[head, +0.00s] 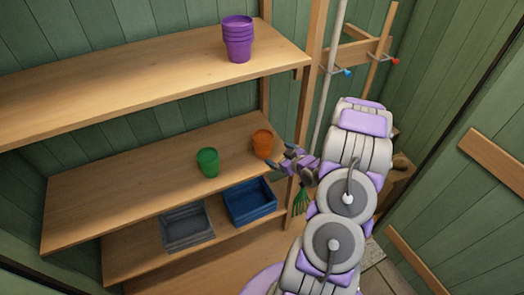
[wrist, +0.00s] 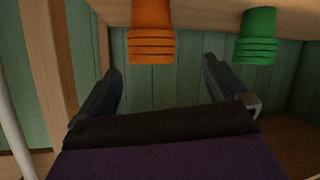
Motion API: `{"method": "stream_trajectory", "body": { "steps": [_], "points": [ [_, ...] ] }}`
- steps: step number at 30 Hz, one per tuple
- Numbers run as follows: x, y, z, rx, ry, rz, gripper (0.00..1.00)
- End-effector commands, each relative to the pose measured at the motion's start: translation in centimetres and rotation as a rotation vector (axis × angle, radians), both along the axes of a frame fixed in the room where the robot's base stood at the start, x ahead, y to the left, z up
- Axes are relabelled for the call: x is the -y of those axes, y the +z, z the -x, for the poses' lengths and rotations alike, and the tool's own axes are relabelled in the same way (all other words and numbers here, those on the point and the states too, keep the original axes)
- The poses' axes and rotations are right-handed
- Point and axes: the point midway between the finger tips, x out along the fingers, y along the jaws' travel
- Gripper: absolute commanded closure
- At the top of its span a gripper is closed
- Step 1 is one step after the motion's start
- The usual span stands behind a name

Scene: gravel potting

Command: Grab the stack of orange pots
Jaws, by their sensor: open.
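The stack of orange pots (head: 262,144) stands on the middle shelf near its right end, by the wooden post. In the wrist view the orange stack (wrist: 152,33) hangs inverted in the picture, with several rims showing, between and beyond the fingers. My gripper (head: 287,162) is just right of and slightly below the orange stack in the head view. It also shows in the wrist view (wrist: 163,80), with its two dark fingers spread wide and nothing between them. The fingers do not appear to touch the stack.
Green pots (head: 208,162) stand on the same shelf, left of the orange stack. Purple pots (head: 238,39) stand on the top shelf. A grey crate (head: 186,228) and a blue crate (head: 249,203) sit on the lower shelf. A wooden post (head: 296,190) is close to my gripper.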

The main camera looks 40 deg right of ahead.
Motion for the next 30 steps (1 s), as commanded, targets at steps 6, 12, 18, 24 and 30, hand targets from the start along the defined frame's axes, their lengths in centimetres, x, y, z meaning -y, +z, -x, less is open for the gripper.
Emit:
{"method": "stream_trajectory", "body": {
  "steps": [6,12,18,24,30],
  "points": [
    [0.9,-1.9,2.8,0.263,-0.021,-0.121,0.0],
    [0.8,-1.5,4.3,0.402,-0.042,-0.17,0.0],
    [0.2,-1.1,3.1,0.427,-0.04,-0.168,0.0],
    [0.4,-1.2,0.2,0.427,-0.039,-0.171,0.0],
    [1.0,-1.4,-2.8,0.426,-0.04,-0.172,0.0]
  ]
}}
